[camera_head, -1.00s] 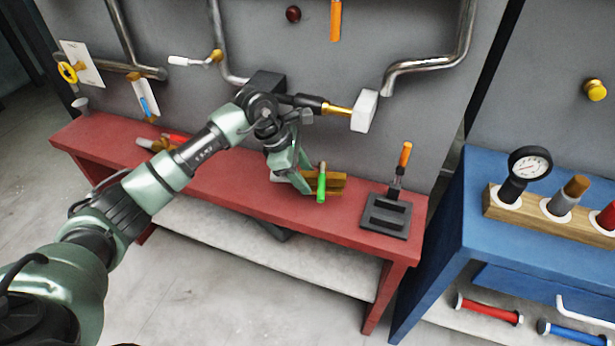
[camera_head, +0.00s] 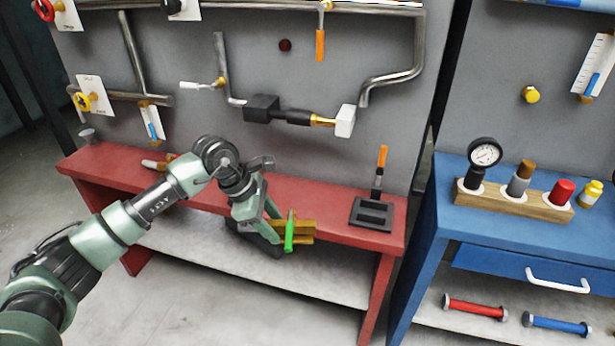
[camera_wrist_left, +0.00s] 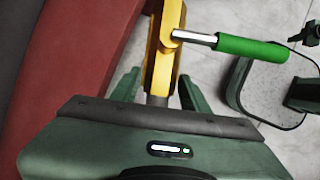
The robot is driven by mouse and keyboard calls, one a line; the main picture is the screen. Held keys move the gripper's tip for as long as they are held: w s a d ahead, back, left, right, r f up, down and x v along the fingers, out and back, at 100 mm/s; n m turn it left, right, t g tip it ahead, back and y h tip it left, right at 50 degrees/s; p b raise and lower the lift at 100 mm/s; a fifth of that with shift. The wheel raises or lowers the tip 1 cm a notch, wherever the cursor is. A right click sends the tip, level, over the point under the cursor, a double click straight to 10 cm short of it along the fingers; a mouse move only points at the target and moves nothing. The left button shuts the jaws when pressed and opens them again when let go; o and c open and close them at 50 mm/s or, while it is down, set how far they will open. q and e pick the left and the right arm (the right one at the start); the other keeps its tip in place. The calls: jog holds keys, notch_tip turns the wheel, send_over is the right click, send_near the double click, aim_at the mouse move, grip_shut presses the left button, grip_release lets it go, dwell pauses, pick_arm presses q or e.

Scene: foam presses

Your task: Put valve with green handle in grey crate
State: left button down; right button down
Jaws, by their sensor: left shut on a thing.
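The valve with the green handle (camera_head: 290,231) has a brass body and a green lever. My left gripper (camera_head: 273,226) is shut on it at the front edge of the red bench. In the left wrist view the valve's brass body (camera_wrist_left: 163,60) sits between the fingers of my left gripper (camera_wrist_left: 160,88). Its green lever points to the right there, clear of the fingers. I cannot make out a grey crate for certain. A dark object (camera_head: 262,246) shows partly behind the gripper, over the lower shelf. My right gripper is out of view.
The red bench (camera_head: 330,219) carries a dark holder (camera_head: 372,213) with an orange-handled tool. A pale lower shelf (camera_head: 300,277) lies below, mostly bare. To the right, a blue bench (camera_head: 510,220) holds a wooden rack (camera_head: 515,204). Pipes run along the grey wall behind.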

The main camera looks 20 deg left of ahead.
pick_arm(q)
jog(key=shift+s+d+r+m, duration=0.15)
jog(key=shift+s+r+m, duration=0.05)
jog(key=shift+s+m, duration=0.1)
jog(key=s+d+r+m+g, duration=0.1)
jog(key=s+m+g, duration=0.1)
jog(key=s+m, duration=0.4)
jog(key=s+d+r+m+g+y+p, duration=0.1)
jog(key=s+r+m+g, duration=0.1)
jog(key=s+m, duration=0.5)
jog(key=s+d+r+m+g+y, duration=0.1)
jog(key=s+r+m+g, duration=0.1)
jog(key=s+m, duration=0.4)
jog(key=shift+s+d+m+g, duration=0.2)
jog(key=shift+d+m+g, duration=0.1)
jog(key=shift+d+g, duration=0.15)
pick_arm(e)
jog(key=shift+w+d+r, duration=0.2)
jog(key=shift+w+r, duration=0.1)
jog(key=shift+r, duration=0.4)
